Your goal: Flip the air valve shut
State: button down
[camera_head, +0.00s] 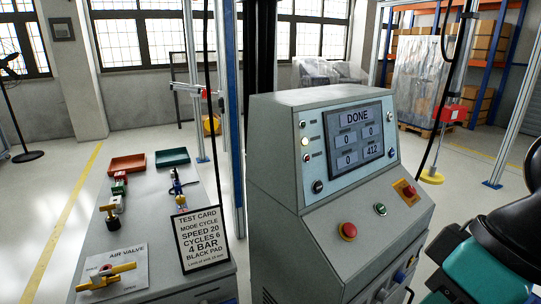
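The air valve (106,276) sits on a pale plate labelled AIR VALVE (126,254) at the near left end of the grey bench. It is yellow, with a red spot near its middle, and its long yellow part lies across the plate, rising slightly to the right. The picture is too small to tell handle from body, or whether the valve is open or shut. My gripper is not in view.
The grey bench (150,215) also bears red and teal trays, small fittings and a test card (201,238). A grey control console (300,150) with a DONE screen stands to its right. A teal and black object (485,270) fills the lower right. Floor left of the bench is clear.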

aim_at(116, 270)
jog(key=u, duration=1.45)
jog(key=k, duration=0.6)
jog(key=u, duration=0.8)
jog(key=i, duration=1.4)
jog(key=z, duration=0.75)
